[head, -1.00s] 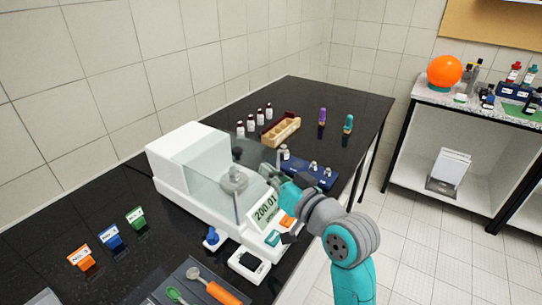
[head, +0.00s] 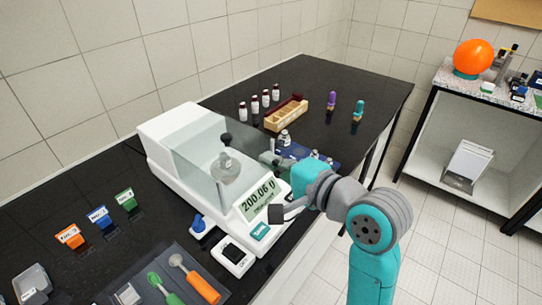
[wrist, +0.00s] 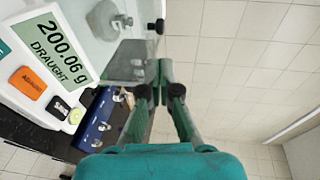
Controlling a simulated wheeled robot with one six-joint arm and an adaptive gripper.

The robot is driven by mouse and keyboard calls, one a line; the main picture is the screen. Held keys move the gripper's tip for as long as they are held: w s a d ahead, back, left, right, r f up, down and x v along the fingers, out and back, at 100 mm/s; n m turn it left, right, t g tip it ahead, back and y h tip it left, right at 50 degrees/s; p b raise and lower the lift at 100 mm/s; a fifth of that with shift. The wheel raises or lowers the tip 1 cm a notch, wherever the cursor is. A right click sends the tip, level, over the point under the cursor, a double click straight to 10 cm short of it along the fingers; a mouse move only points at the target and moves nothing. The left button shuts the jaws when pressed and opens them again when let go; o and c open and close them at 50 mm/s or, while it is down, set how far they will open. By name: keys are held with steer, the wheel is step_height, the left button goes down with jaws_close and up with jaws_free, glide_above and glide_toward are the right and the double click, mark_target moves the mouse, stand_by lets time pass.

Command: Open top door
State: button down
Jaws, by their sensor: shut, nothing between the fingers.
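A white balance (head: 165,135) with a clear glass draught shield (head: 192,155) stands on the black bench. A dark knob (head: 226,138) shows at the top of the shield; I take it as the top door's handle, and the door looks closed. A metal weight (head: 224,170) sits inside the chamber. The display (head: 259,200) reads 200.06 g, and the wrist view shows "DRAUGHT" under it. My gripper (wrist: 160,73) is shut and empty, fingertips together beside the shield's right side. In the head view, my gripper (head: 269,158) is partly hidden; contact with the glass cannot be told.
A blue weight tray (head: 325,160) lies right of the balance, close under my arm. A wooden rack (head: 286,115) and several small bottles (head: 265,98) stand behind. A grey tool tray (head: 205,262) lies in front. Open floor is at the right.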

mark_target(229, 140)
steer(key=x, duration=1.2)
steer(key=shift+s+f, duration=0.1)
steer(key=x, duration=0.4)
steer(key=a+r+x, duration=0.1)
steer(key=x, duration=0.3)
steer(key=s+r+x, duration=0.1)
steer(key=x, duration=0.2)
steer(key=shift+w+a+f, duration=0.1)
steer(key=shift+w+a, duration=0.15)
steer(key=shift+a, duration=0.3)
steer(key=shift+d, duration=0.1)
